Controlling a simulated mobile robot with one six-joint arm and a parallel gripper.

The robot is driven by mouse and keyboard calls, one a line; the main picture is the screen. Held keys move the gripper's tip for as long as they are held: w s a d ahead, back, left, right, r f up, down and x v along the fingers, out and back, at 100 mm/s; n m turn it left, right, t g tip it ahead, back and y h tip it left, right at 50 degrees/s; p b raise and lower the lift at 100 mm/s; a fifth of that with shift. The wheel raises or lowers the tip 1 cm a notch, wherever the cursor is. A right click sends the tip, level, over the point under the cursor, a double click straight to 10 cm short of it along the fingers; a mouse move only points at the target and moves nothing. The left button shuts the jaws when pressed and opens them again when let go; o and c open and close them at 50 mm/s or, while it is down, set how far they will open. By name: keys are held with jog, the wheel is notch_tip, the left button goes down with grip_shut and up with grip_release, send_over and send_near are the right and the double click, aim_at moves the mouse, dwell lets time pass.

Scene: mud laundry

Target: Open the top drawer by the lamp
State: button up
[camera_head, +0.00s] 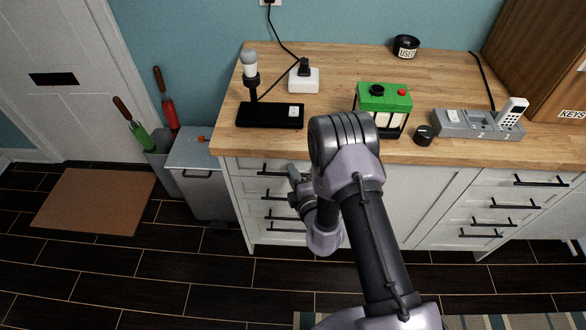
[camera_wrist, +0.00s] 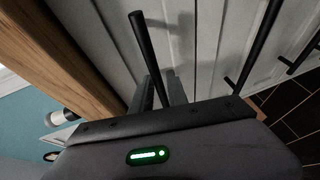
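The lamp (camera_head: 250,72) stands on a black base at the left of the wooden counter. Below it is a white drawer stack; its top drawer (camera_head: 246,166) looks shut, with a black bar handle (camera_head: 270,169). My gripper (camera_head: 296,178) is at the right end of this handle, partly hidden by my arm. In the wrist view, the handle (camera_wrist: 145,42) runs down to the grey fingers (camera_wrist: 160,92). Its lower end is hidden at the fingers, and I cannot tell whether they are closed on it. A lower drawer's handle (camera_wrist: 262,45) shows to the right.
The counter (camera_head: 340,62) overhangs the drawers and shows close on the left in the wrist view. A grey bin (camera_head: 200,180) stands left of the drawers. A green box (camera_head: 384,98) and a phone dock (camera_head: 470,124) are on the counter. Dark floor in front is mostly clear.

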jog(key=shift+s, duration=0.1)
grip_shut()
jog(key=shift+r, duration=0.1)
dwell(1.2)
